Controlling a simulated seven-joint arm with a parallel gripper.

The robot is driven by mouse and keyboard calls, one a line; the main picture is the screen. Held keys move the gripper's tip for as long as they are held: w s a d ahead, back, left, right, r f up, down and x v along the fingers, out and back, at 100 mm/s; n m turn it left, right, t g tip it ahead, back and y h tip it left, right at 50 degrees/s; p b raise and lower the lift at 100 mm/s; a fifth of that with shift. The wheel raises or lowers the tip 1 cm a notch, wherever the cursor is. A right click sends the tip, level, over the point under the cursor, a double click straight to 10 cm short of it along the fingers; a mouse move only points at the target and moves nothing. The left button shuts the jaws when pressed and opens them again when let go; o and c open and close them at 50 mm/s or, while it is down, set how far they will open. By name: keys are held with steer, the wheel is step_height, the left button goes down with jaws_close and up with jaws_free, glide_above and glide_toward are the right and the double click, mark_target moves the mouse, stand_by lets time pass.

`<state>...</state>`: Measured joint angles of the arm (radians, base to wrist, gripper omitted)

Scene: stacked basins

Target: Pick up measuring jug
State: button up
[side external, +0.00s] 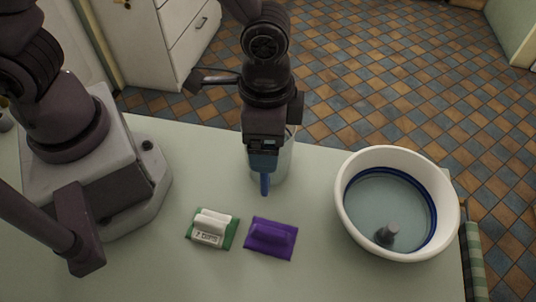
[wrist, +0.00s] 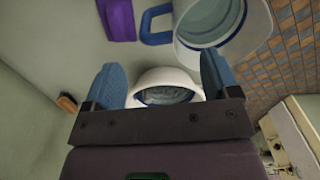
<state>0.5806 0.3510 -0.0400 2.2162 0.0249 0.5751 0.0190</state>
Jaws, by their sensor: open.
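The measuring jug (side external: 287,163) is clear, with a blue handle (side external: 265,184), and stands on the pale green table. My gripper (side external: 263,166) is above it in the side view and hides much of it. In the wrist view the jug (wrist: 222,22) is at the top right, its blue handle (wrist: 157,38) toward the left. My gripper's two blue fingers (wrist: 164,82) are wide apart, with the jug beyond them and not between them. Nothing is held. Whether a finger touches the jug cannot be told.
A white basin (side external: 348,205) with a blue band and a small grey thing inside stands at the right. It seems to show between my fingers in the wrist view (wrist: 148,76). A purple pad (side external: 270,238) and a green-and-white packet (side external: 212,228) lie in front of the jug.

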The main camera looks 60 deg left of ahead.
steer(key=f, duration=0.7)
steer(key=shift+s+f, duration=0.2)
steer(key=shift+f, duration=0.2)
steer(key=c, duration=1.3)
steer(key=shift+d+r, duration=0.1)
steer(key=shift+r, duration=4.9)
steer(key=shift+c, duration=0.2)
